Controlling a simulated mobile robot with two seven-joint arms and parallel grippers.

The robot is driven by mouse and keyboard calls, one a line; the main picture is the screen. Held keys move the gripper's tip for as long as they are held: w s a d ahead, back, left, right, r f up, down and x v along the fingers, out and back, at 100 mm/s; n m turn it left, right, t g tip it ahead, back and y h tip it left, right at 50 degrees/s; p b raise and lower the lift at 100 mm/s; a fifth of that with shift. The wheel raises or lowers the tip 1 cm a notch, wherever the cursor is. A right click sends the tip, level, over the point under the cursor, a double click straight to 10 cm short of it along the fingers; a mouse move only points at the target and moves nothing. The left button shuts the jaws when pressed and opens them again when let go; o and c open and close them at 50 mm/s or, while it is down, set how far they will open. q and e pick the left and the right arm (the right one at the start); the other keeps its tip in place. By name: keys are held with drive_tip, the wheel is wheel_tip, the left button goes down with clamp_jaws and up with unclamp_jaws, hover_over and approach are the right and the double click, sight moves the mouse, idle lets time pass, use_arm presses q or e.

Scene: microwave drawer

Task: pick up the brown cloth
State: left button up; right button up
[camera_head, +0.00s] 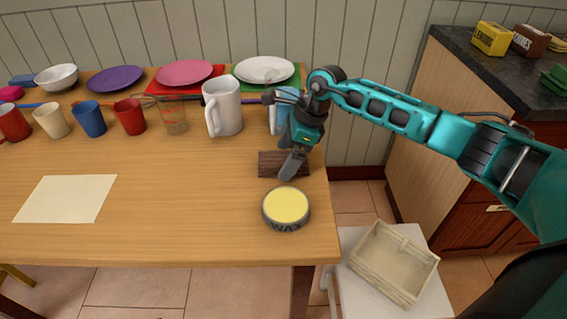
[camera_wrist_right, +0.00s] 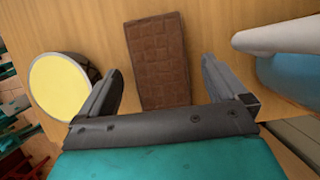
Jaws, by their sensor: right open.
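The brown cloth (camera_head: 269,164) lies flat on the wooden table near its right edge, partly hidden by my right gripper in the head view. In the right wrist view the cloth (camera_wrist_right: 158,58) is a dark brown rectangle with a grid-like pattern. My right gripper (camera_head: 291,168) points down over the cloth. In the right wrist view my right gripper (camera_wrist_right: 160,82) is open, with one finger to each side of the cloth and nothing held. My left gripper is not in view.
A round wax tin (camera_head: 286,207) with a yellow top sits in front of the cloth. A large white mug (camera_head: 223,107) stands behind it, beside a blue item (camera_head: 284,108) partly hidden by my arm. A wooden crate (camera_head: 393,262) stands lower right.

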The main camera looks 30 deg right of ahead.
drive_tip(key=shift+f, duration=0.15)
drive_tip(key=shift+c, duration=0.2)
drive_tip(key=c, duration=1.1)
wheel_tip(320, 180, up, 20)
drive_tip(key=shift+r+p, duration=0.1)
drive_tip(key=shift+p, duration=1)
drive_tip(key=o, duration=0.5)
drive_tip(key=shift+a, duration=0.1)
drive_tip(key=c, duration=0.4)
